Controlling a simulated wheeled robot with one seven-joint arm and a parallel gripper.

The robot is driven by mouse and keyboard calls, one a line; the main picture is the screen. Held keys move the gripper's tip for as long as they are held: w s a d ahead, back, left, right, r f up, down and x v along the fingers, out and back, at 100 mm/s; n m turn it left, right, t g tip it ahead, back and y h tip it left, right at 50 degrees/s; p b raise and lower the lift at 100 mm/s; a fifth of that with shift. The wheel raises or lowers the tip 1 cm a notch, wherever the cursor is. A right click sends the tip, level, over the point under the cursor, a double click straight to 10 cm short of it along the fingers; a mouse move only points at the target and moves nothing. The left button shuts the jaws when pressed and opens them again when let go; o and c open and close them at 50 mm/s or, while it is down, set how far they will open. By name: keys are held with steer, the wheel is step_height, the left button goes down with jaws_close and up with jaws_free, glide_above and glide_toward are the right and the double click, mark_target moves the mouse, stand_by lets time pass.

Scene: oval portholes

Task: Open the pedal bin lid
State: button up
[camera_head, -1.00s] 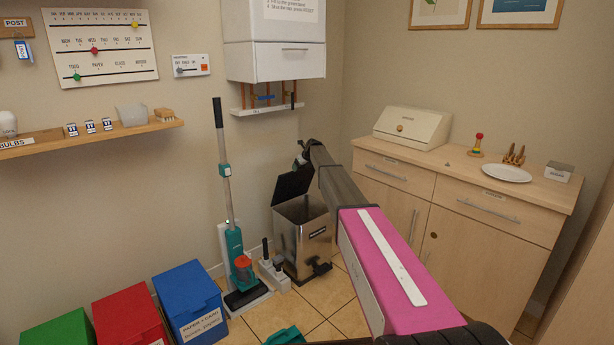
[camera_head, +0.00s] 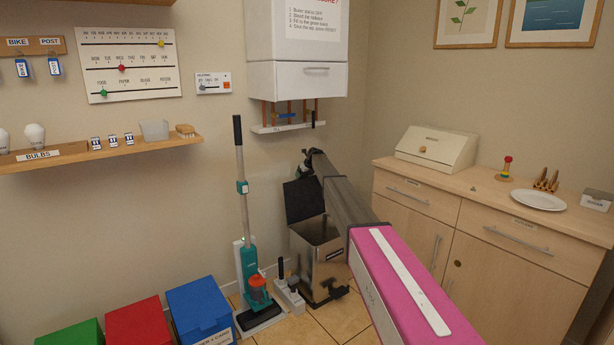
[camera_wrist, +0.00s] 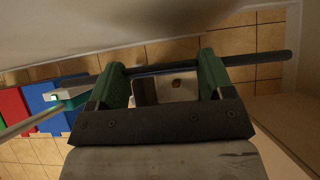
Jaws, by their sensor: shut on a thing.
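The steel pedal bin (camera_head: 320,262) stands on the tiled floor against the wall, its black pedal (camera_head: 328,295) at the front. Its dark lid (camera_head: 303,202) is raised, standing steeply at the back, and the bin's mouth is open. My gripper (camera_head: 304,166) is at the lid's upper edge, partly hidden by my arm. In the wrist view, the green fingers of my gripper (camera_wrist: 161,72) are at a long dark edge, the lid (camera_wrist: 256,58), which sticks out on both sides. The fingers are shut on the lid; the contact itself is hard to see.
A teal upright cleaner (camera_head: 254,280) and a white socket block (camera_head: 290,294) stand left of the bin. Blue (camera_head: 198,308), red (camera_head: 138,322) and green boxes are further left. A wooden cabinet (camera_head: 420,240) is at right, and a white wall unit (camera_head: 298,80) hangs above.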

steer(key=shift+f, duration=0.15)
steer(key=o, duration=1.3)
steer(key=shift+s, duration=0.1)
steer(key=v, duration=1)
steer(key=shift+s+d+r, duration=0.1)
steer(key=shift+r, duration=0.25)
